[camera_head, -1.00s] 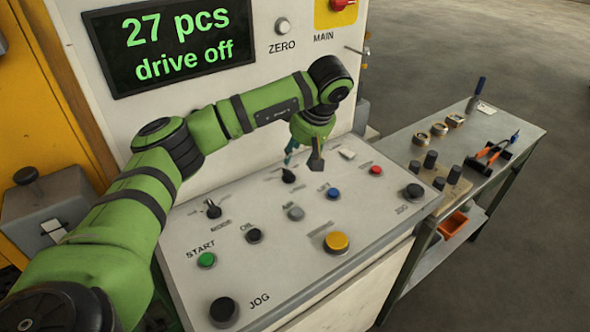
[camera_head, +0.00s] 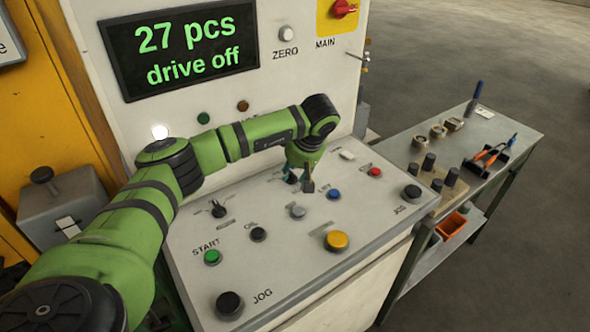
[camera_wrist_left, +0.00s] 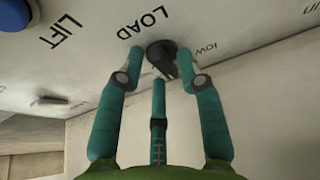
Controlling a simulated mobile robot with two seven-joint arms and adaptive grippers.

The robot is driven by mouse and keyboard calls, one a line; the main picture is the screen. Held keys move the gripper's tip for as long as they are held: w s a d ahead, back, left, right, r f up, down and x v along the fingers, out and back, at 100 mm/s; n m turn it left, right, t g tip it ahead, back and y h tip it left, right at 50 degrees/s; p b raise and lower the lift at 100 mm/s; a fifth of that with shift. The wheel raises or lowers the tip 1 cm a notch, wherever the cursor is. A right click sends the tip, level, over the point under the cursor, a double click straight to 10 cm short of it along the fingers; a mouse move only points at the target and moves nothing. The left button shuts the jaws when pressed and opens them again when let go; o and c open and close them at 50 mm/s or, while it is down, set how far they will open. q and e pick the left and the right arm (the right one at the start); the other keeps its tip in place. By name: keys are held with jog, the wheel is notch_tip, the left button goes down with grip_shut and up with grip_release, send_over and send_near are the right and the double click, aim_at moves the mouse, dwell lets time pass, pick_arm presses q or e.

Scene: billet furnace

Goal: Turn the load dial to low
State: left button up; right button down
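The load dial (camera_wrist_left: 162,52) is a black knob on the sloping panel, between the printed words LOAD and low in the left wrist view. In the head view it is mostly hidden by my left gripper (camera_head: 301,184). My left gripper (camera_wrist_left: 160,62) has three teal fingers. Two fingertips stand at either side of the dial and the third is in front of it. The fingers are spread, with no clear grip on the knob. The dial's pointer is partly covered, so its exact setting is unclear. My right gripper is in neither view.
The panel (camera_head: 275,255) also holds a blue button (camera_head: 333,194), a red button (camera_head: 374,172), a yellow button (camera_head: 336,241) and a green START button (camera_head: 212,257). The display (camera_head: 180,48) reads 27 pcs, drive off. A bench (camera_head: 500,137) with parts stands at right.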

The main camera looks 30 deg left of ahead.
pick_arm(q)
grip_shut()
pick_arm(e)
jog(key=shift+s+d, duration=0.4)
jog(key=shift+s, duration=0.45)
pick_arm(q)
jog(key=shift+n, duration=0.3)
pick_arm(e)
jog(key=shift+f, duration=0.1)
pick_arm(q)
jog(key=n, duration=0.1)
jog(key=n+g+b, duration=0.1)
jog(key=n, duration=0.1)
jog(key=shift+w+g, duration=0.25)
jog(key=shift+g, duration=0.05)
jog(key=shift+w+a+r+n+g+b, duration=0.15)
jog(key=shift+n+g, duration=0.3)
jog(key=shift+n, duration=0.9)
jog(key=shift+w+d+f+n+g+b, duration=0.15)
jog(key=shift+n+g, duration=0.3)
jog(key=shift+n, duration=0.9)
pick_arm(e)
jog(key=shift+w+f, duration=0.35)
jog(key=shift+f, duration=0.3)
pick_arm(q)
jog(key=shift+s+a+r, duration=0.1)
jog(key=shift+a, duration=0.05)
